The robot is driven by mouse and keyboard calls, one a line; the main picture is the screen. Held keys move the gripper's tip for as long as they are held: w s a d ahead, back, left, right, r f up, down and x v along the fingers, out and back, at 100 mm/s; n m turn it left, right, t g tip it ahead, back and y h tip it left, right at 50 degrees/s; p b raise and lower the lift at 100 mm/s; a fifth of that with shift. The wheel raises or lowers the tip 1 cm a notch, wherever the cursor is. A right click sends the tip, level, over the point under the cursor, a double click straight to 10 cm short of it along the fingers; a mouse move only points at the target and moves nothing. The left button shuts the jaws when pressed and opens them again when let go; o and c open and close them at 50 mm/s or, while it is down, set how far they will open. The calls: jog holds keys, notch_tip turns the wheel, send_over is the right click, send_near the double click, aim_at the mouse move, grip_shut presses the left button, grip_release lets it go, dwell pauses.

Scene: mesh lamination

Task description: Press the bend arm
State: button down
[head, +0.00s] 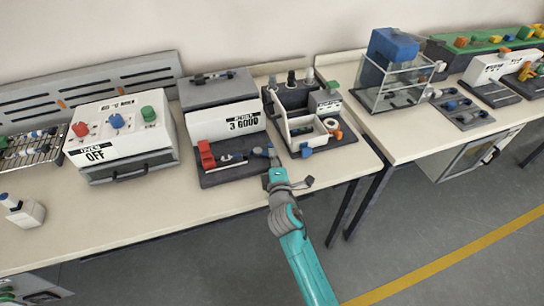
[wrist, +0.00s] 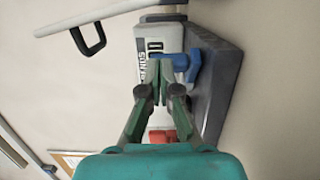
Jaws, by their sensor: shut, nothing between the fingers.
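The bending device is a white and grey box (head: 225,122) with a sign that seems to read "3 GOOD". It stands on a dark base plate (head: 222,178) on the left bench. A blue bend arm (head: 260,152) shows at the right of that plate, partly hidden by my gripper. It also shows in the wrist view as a blue piece (wrist: 186,64) beside my fingertips. My gripper (head: 271,158) is shut and empty, with its tips (wrist: 159,68) close to the blue arm. I cannot tell whether they touch it. A red block (head: 206,155) stands on the plate's left.
An oven box (head: 120,135) with coloured knobs stands left. A white organiser (head: 305,125) with small parts stands close to the right of my gripper. A clear-walled box (head: 395,82) is on the right bench. The bench front (head: 225,205) is clear.

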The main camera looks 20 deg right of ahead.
jog(key=shift+w+d, duration=0.85)
jog(key=shift+d, duration=0.3)
jog(key=shift+w+d, duration=0.35)
jog(key=shift+w, duration=0.25)
